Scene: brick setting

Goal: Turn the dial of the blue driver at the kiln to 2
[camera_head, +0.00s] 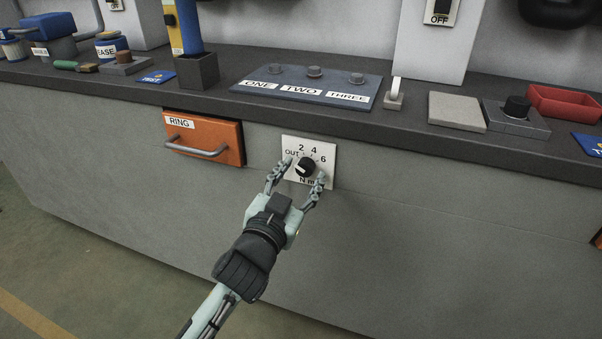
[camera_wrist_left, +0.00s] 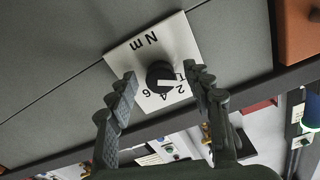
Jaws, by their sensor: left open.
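A white dial plate (camera_head: 326,149) on the grey bench front is marked OUT, 2, 4, 6 and N m. Its black knob (camera_head: 306,167) has a white mark on the left side, toward OUT rather than 2. My left gripper (camera_head: 298,177) is open, with one finger on each side of the knob. In the left wrist view the plate (camera_wrist_left: 184,36) appears upside down and the knob (camera_wrist_left: 160,74) lies between the fingertips; whether they touch it I cannot tell. A finger partly hides OUT there. No label in view names a driver or kiln. My right gripper is not in view.
An orange RING drawer (camera_head: 228,143) with a metal handle is left of the plate. The dark countertop (camera_head: 120,88) overhangs above. On it are a ONE/TWO/THREE button panel (camera_head: 258,98), a blue-yellow object (camera_head: 185,25) in a dark holder, and a red tray (camera_head: 560,105).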

